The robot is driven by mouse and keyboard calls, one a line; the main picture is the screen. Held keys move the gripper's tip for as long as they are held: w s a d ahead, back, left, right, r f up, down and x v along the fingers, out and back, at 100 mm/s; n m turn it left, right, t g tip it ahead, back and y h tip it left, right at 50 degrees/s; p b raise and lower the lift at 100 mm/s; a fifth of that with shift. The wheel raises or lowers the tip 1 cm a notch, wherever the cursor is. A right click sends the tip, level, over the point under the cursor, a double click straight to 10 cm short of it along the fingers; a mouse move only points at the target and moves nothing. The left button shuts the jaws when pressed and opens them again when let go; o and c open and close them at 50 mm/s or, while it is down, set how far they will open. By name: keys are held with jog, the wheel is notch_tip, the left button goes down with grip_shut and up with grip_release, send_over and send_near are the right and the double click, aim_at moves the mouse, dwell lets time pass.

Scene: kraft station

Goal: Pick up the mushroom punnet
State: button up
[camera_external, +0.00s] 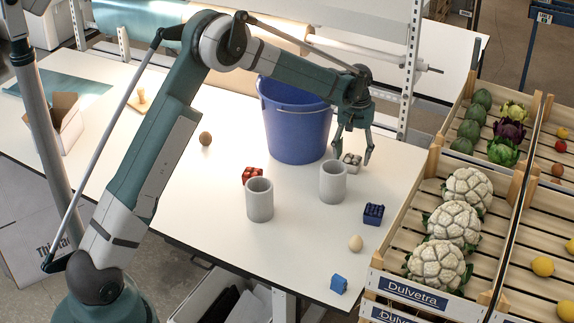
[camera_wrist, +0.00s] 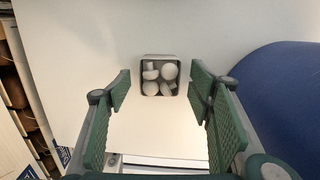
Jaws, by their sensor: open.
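The mushroom punnet (camera_wrist: 146,58) is a small pale square tub with several white mushrooms in it. In the wrist view it sits upright on the table, ahead of my fingertips and centred between them. It also shows small in the external view (camera_external: 351,160), behind a grey cylinder. My gripper (camera_external: 354,153) points down over the punnet, its fingers spread to either side. In the wrist view my gripper (camera_wrist: 160,88) is open and empty, with green pads left and right. I cannot tell whether a finger touches the punnet.
A large blue bucket (camera_external: 296,130) stands close left of my gripper. Two grey cylinders (camera_external: 333,183) (camera_external: 259,201) stand in front. A red punnet (camera_external: 251,175), dark blue punnet (camera_external: 373,214), blue block (camera_external: 338,284) and eggs lie around the table (camera_external: 200,215). A cauliflower crate (camera_external: 425,280) stands right.

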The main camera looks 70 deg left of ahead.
jog(key=shift+f, duration=1.15)
jog(key=c, duration=0.9)
